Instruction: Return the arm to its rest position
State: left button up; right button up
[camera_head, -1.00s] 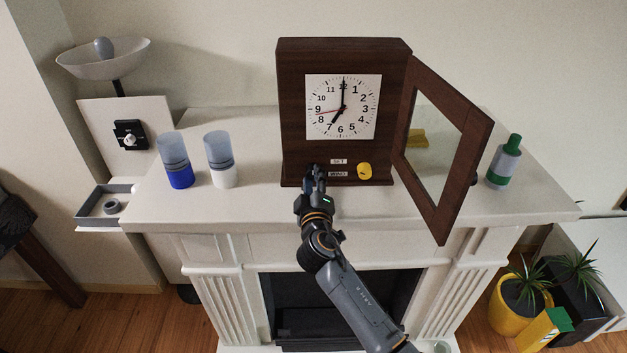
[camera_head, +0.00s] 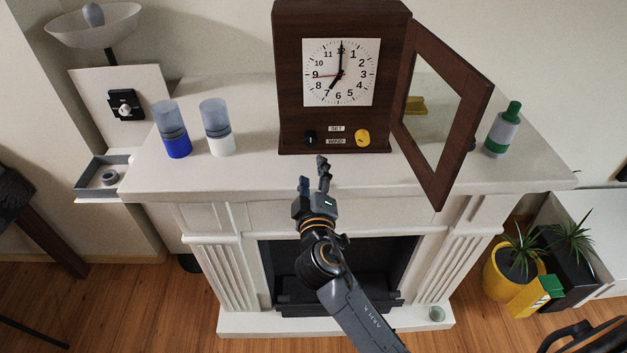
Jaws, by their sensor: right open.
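My right gripper (camera_head: 313,178) is open and empty over the front edge of the white mantel, in front of the clock and apart from it. Its arm comes up from the bottom of the view. The dark wooden clock (camera_head: 290,70) stands on the mantel with its glazed door (camera_head: 477,105) swung open to the right. A black knob (camera_head: 310,138) and a yellow knob (camera_head: 362,138) sit low on the clock's front, beside labels reading SET and WIND. My left gripper is out of view.
The mantel (camera_head: 255,172) also bears a blue cup (camera_head: 177,147), a white cup (camera_head: 221,146) and a green-capped bottle (camera_head: 502,133). The open door juts over the mantel's front edge. Potted plants (camera_head: 515,270) stand at the lower right. A dark chair-like thing shows at the bottom right corner.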

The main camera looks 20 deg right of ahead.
jog(key=shift+v, duration=1)
